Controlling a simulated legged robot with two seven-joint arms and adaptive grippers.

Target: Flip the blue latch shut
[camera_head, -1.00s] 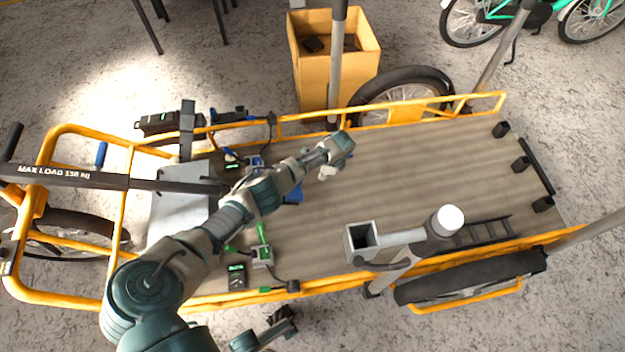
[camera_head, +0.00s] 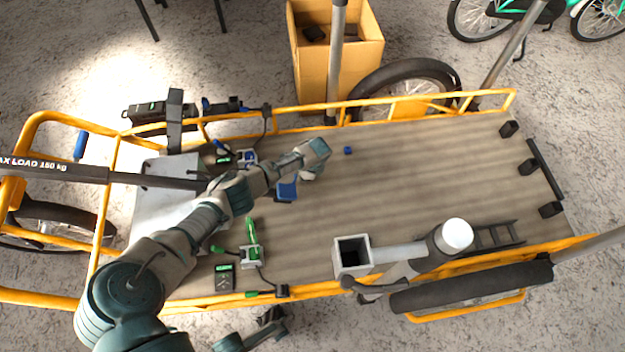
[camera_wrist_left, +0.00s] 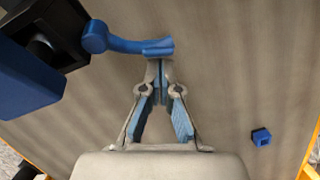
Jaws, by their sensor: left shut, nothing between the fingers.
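The blue latch (camera_head: 287,191) is on the wooden cargo bed, partly behind my left arm. The left wrist view shows its curved blue lever (camera_wrist_left: 130,45) reaching right from a dark block with a blue body (camera_wrist_left: 28,85). My left gripper (camera_wrist_left: 158,66) is shut and empty. Its fingertips are just below the lever's free end, touching or nearly so; I cannot tell which. In the head view the same gripper (camera_head: 309,176) points down at the bed, right of the latch and mostly hidden by my wrist.
A small blue cube (camera_head: 348,150) lies on the bed right of my gripper. A green clamp device (camera_head: 251,257) sits nearer the front. A grey square tube (camera_head: 353,256) stands front right. Yellow rails (camera_head: 400,100) edge the bed.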

